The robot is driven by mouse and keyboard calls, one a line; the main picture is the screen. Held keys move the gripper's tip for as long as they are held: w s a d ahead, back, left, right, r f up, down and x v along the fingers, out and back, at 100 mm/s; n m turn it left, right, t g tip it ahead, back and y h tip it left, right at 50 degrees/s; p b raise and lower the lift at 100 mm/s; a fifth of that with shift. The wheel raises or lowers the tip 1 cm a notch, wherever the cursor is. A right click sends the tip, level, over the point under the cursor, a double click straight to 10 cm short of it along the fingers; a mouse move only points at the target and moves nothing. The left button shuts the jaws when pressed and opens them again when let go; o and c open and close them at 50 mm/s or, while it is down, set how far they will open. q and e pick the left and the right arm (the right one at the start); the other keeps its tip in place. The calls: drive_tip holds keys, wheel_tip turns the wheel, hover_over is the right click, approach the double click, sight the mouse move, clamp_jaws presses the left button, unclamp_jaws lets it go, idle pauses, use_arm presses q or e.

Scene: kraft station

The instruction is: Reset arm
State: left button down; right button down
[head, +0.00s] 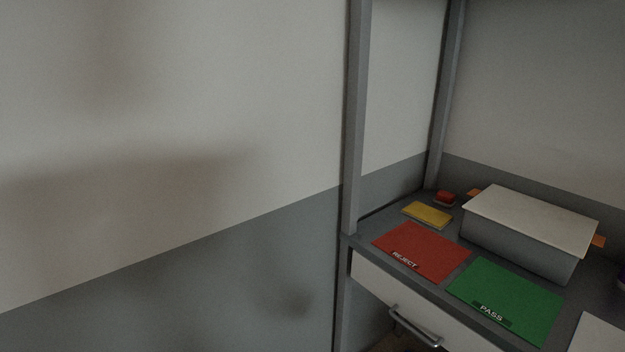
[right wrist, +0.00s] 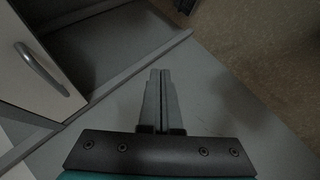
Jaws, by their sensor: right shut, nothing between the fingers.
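My right gripper (right wrist: 160,75) shows in the right wrist view with its two fingers together and nothing between them. It is over bare grey surface, apart from the station's drawer front (right wrist: 32,68). Neither of my grippers shows in the head view, and the left gripper is in no view.
A grey station at the right of the head view holds a red REJECT mat (head: 420,248), a green PASS mat (head: 505,298), a lidded grey box (head: 515,245), a yellow block (head: 427,214) and a small red item (head: 445,197). A drawer handle (head: 415,327) sticks out in front.

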drive_tip(key=s+f+m+g, duration=0.2)
drive_tip(key=s+f, duration=0.3)
drive_tip(key=s, duration=0.7)
drive_tip(key=s+a+f+m+g+b, duration=0.1)
drive_tip(key=s+f+m+g, duration=0.2)
drive_tip(key=s, duration=0.9)
drive_tip(key=s+f+m+g+b, duration=0.1)
drive_tip(key=s+f+m+g, duration=0.2)
drive_tip(key=s+f, duration=0.6)
drive_tip(key=s+m, duration=0.1)
drive_tip(key=s, duration=0.3)
drive_tip(key=shift+a+f+m+y, duration=0.15)
drive_tip(key=shift+a+m+y, duration=0.1)
drive_tip(key=shift+m+y, duration=0.05)
drive_tip(key=shift+s, duration=0.1)
